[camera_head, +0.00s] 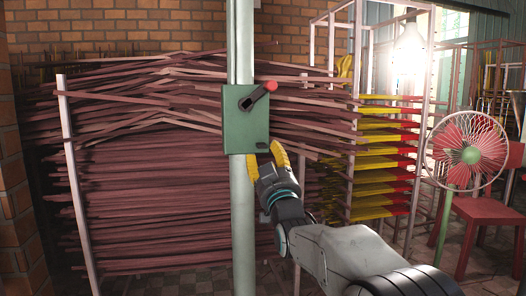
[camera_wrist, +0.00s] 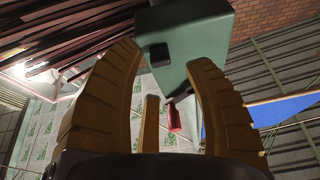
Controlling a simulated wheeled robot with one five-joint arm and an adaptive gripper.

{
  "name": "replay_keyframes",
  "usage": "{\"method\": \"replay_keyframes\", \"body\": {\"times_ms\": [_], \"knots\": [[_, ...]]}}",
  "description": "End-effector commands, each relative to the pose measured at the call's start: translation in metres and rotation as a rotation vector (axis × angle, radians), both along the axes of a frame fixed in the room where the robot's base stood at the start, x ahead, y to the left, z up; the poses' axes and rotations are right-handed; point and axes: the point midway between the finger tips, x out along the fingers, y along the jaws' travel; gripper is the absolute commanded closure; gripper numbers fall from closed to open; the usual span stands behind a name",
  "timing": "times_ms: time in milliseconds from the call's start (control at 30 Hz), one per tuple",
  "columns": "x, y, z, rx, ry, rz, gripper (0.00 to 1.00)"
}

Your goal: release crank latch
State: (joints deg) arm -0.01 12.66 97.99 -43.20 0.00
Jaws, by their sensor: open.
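A green box (camera_head: 245,135) is fixed on an upright grey pole (camera_head: 243,210) in the head view. A short dark crank (camera_head: 254,100) with a red knob (camera_head: 271,86) sits on its front, tilted up to the right. My gripper (camera_head: 267,150) is just below and right of the box's lower edge, with yellow fingers pointing up. In the wrist view my gripper (camera_wrist: 165,58) is open, its fingers apart with nothing between their tips. The green box (camera_wrist: 205,40) is beyond the fingers, and the red knob (camera_wrist: 173,118) shows between them. I cannot tell whether a finger touches the box.
A tall stack of thin brown sticks (camera_head: 150,170) fills the space behind the pole. A rack (camera_head: 380,150) with yellow and red bundles stands to the right. A fan (camera_head: 467,150) and a red chair (camera_head: 490,215) are at the far right.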

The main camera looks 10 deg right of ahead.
Motion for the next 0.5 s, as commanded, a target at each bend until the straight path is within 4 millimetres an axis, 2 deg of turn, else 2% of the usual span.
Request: {"method": "replay_keyframes", "body": {"times_ms": [200, 500], "knots": [[0.020, 0.000, 0.008, 0.000, 0.000, 0.000, 0.52], [0.035, 0.000, 0.014, 0.000, 0.001, 0.000, 0.52]]}}
